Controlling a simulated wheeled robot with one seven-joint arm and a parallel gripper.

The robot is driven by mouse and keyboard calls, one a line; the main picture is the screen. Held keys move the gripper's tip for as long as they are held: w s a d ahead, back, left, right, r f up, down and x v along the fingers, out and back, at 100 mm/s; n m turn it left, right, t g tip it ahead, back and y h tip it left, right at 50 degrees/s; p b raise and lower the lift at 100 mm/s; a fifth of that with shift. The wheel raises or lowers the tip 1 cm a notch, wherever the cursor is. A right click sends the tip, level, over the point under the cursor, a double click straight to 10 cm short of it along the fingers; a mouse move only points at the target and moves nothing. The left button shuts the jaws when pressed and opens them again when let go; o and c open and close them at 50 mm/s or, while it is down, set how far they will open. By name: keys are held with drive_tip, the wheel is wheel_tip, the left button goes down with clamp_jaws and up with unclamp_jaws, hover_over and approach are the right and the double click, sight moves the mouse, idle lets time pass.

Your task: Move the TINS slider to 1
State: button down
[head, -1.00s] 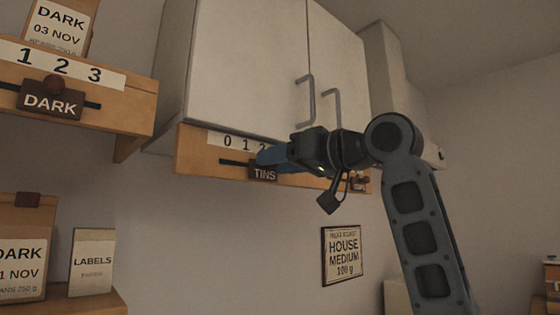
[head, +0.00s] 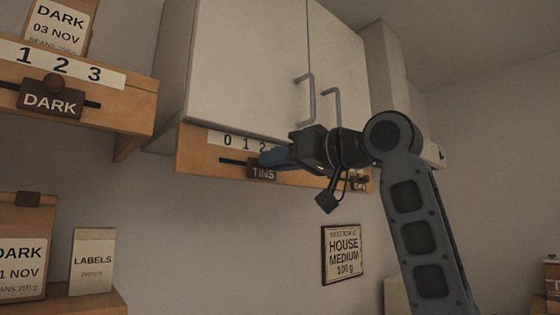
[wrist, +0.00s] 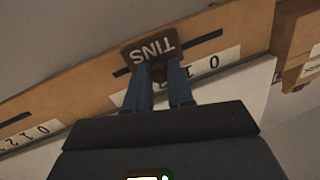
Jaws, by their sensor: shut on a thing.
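The TINS slider (head: 262,174) is a dark plate on a slot in the wooden rail under the wall cabinet. Its number strip (head: 227,141) shows 0, 1 and 2 in the head view; the rest is behind my gripper. The plate sits about below the 2. My gripper (head: 266,158) reaches it from the right. In the wrist view, which is upside down, the TINS plate (wrist: 150,50) has a small round knob (wrist: 158,73). The blue fingers of my gripper (wrist: 161,78) are shut on this knob. They hide part of the strip beside the 0 (wrist: 213,63).
Cabinet doors with handles (head: 304,98) are just above my gripper. Another slider (head: 360,184) sits on the same rail to the right, partly hidden. The DARK slider (head: 51,103) is on a separate shelf at left. The wall below the rail is clear around a HOUSE MEDIUM sign (head: 342,254).

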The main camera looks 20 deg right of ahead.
drive_tip(key=a, duration=0.1)
drive_tip(key=s+a, duration=0.1)
drive_tip(key=a, duration=0.1)
drive_tip(key=shift+s+a, duration=0.1)
drive_tip(key=shift+a, duration=0.15)
drive_tip(key=c, duration=1)
unclamp_jaws()
drive_tip(key=shift+b+v, duration=0.75)
drive_tip(key=shift+v, duration=3.1)
drive_tip(key=shift+f, duration=0.1)
